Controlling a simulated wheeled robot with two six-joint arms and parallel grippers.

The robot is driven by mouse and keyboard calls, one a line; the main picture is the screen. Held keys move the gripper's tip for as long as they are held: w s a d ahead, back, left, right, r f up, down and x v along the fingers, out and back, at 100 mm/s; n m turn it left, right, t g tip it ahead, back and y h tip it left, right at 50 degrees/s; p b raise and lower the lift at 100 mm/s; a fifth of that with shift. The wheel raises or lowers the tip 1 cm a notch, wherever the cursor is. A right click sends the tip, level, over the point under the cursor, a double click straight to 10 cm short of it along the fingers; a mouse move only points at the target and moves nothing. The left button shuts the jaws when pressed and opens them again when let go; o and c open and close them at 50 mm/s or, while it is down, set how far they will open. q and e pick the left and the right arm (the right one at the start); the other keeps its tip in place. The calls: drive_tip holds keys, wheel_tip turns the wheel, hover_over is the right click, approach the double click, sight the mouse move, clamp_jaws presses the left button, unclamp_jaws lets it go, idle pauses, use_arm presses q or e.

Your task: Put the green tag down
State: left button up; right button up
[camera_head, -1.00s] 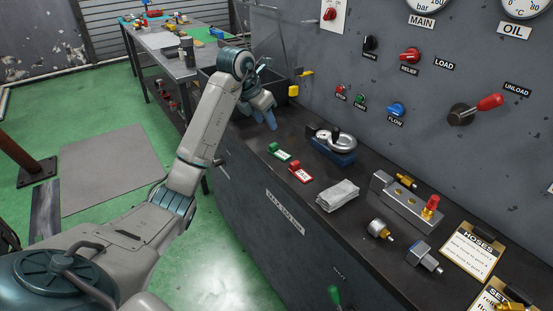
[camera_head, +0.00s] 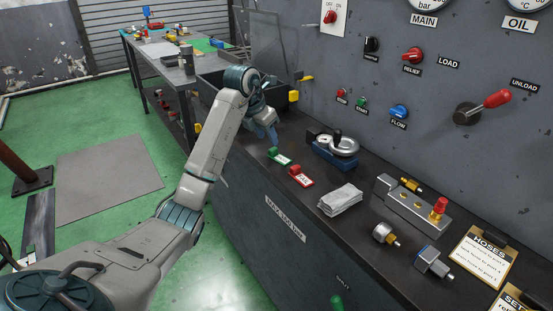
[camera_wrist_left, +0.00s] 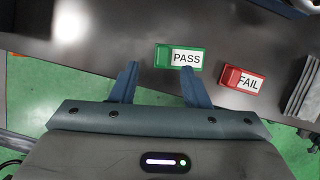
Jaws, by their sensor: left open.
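The green tag (camera_head: 279,157), with a white label reading PASS, lies flat on the dark bench top near its front edge. It also shows in the left wrist view (camera_wrist_left: 180,57), just beyond the fingertips. My left gripper (camera_head: 273,138) is just behind the tag in the head view, above the bench. In the left wrist view the two blue fingers (camera_wrist_left: 158,68) are spread apart with nothing between them. The right finger's tip comes close to the tag's lower edge; I cannot tell whether they touch. My right gripper is in neither view.
A red FAIL tag (camera_head: 300,177) lies right beside the green one. A grey folded cloth (camera_head: 340,200) and a blue-based round gauge device (camera_head: 332,150) are close by. A dark bin (camera_head: 212,84) stands behind my left wrist. The control panel rises behind the bench.

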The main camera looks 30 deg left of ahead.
sight(273, 149)
use_arm(q)
drive_tip(key=shift+p+x, duration=0.35)
drive_tip(key=shift+x, duration=2.3)
drive_tip(key=shift+s+d, duration=0.15)
clamp_jaws()
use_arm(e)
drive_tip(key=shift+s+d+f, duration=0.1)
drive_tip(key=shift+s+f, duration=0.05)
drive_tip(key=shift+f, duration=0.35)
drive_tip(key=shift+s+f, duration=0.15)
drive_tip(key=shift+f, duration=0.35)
